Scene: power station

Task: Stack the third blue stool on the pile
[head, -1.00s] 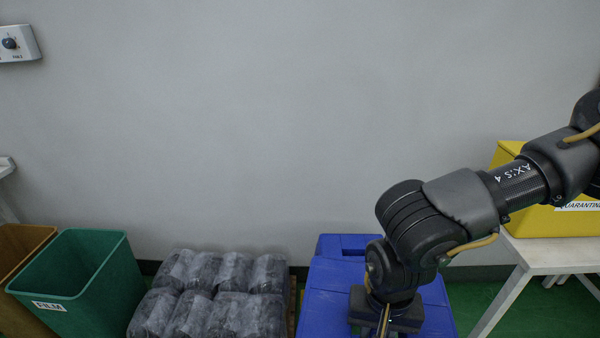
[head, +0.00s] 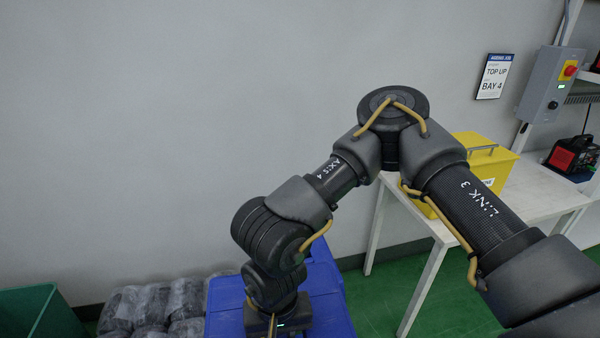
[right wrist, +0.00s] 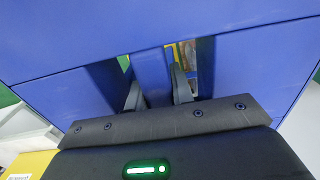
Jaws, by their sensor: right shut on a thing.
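A blue stool (head: 325,290) shows its top at the bottom centre of the head view, partly covered by my right arm. In the right wrist view its blue top (right wrist: 230,20) fills most of the picture, with dark slots on both sides of a narrow bar (right wrist: 152,78). My right gripper (right wrist: 158,88) has one finger in each slot and is shut on this bar. In the head view the fingertips are hidden behind the wrist. I cannot tell whether other stools are below this one. My left gripper is not in view.
Dark wrapped bundles (head: 150,305) lie close left of the stool, beside a green bin (head: 40,315). A white table (head: 525,195) with a yellow box (head: 485,175) stands to the right. The grey wall (head: 180,130) is behind. Green floor (head: 450,300) is free before the table.

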